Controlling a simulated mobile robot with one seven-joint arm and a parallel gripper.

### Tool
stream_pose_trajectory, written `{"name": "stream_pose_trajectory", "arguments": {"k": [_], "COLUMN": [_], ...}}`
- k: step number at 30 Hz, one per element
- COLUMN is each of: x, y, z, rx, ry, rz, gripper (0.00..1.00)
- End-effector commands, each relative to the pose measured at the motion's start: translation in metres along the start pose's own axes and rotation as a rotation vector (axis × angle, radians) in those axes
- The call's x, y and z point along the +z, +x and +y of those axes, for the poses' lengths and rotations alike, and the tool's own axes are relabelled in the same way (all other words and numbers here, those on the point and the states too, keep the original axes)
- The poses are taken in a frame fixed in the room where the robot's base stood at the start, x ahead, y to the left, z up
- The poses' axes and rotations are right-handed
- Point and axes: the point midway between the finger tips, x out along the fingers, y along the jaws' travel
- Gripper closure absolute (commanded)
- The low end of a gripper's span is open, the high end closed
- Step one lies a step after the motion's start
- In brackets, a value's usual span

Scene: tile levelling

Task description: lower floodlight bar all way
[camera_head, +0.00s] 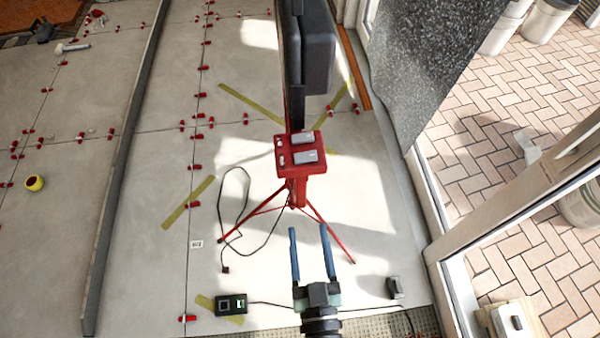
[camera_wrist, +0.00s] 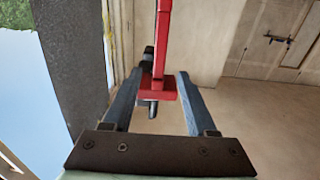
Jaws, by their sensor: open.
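In the wrist view, a red upright with a red bracket (camera_wrist: 158,88) and black knob (camera_wrist: 153,108) appears between the open fingers (camera_wrist: 161,73). I cannot tell how far beyond the fingertips it is.
A black cable (camera_head: 244,215) lies looped left of the tripod. A black box (camera_head: 231,304) with a cable lies at the front. A long grey straightedge (camera_head: 120,165) lies at left. Red levelling clips dot the tile joints. A glazed door frame (camera_head: 500,200) bounds the right side.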

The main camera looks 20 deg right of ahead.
Motion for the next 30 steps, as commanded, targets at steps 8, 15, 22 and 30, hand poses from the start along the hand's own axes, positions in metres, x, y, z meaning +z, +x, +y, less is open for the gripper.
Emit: {"name": "stream_pose_trajectory", "arguments": {"k": [8, 15, 22, 30], "x": [-0.004, -0.003, -0.002, -0.001], "y": [0.052, 0.092, 0.113, 0.116], "z": [0.000, 0.000, 0.000, 0.000], "rx": [-0.001, -0.001, 0.000, 0.000], "ry": [0.001, 0.000, 0.000, 0.000], "rz": [0.004, 0.002, 0.001, 0.000], "gripper": [0.43, 0.43, 0.43, 0.43]}}
